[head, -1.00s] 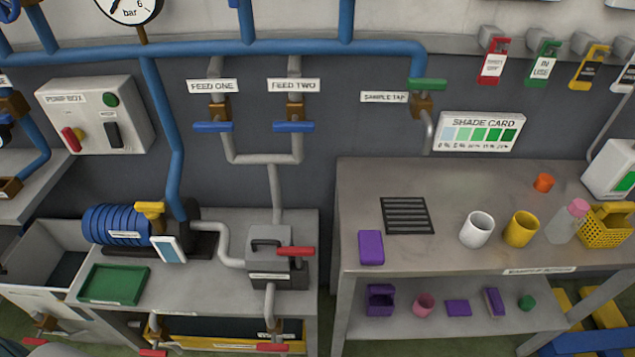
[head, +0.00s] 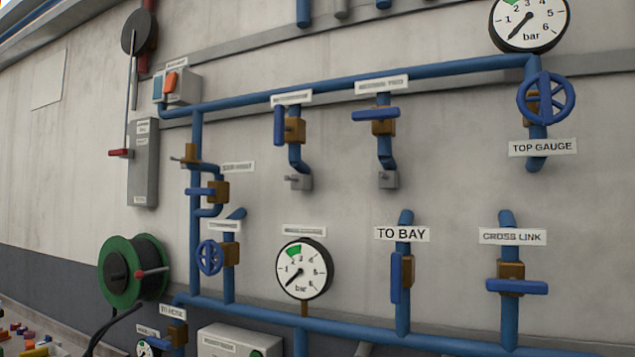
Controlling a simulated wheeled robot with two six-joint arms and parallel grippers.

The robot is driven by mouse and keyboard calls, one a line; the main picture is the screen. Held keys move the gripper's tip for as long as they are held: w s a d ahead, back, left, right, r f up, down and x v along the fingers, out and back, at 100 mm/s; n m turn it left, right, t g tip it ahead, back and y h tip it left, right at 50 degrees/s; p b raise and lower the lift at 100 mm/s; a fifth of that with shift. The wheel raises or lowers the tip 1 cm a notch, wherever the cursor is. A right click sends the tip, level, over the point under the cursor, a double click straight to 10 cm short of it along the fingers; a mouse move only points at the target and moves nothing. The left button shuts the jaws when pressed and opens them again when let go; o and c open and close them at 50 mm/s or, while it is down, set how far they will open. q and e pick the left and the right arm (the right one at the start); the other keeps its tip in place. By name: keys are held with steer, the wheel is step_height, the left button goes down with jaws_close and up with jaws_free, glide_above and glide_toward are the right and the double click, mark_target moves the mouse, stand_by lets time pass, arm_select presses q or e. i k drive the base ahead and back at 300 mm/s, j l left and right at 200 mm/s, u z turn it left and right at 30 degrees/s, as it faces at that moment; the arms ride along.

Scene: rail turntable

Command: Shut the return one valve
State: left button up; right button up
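Two similar valves hang below the upper blue pipe, each under a small white label too blurred to read surely. The left one, which may be the return one valve (head: 295,131), has a brass body and a blue lever (head: 279,126) standing upright, along its pipe. The right one (head: 383,127), perhaps return two, has its blue lever (head: 376,114) lying level, across its pipe. Below each, a bent blue pipe ends in a grey block on the wall. Neither of my grippers is in view.
A TO BAY valve (head: 403,277) with upright lever and a CROSS LINK valve (head: 510,287) with level lever sit lower down. A pressure gauge (head: 302,269) is between. A hose reel (head: 132,271) is at left; a blue handwheel (head: 546,98) is at upper right.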

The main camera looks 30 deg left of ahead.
mark_target(280, 127)
steer(key=u, duration=1.3)
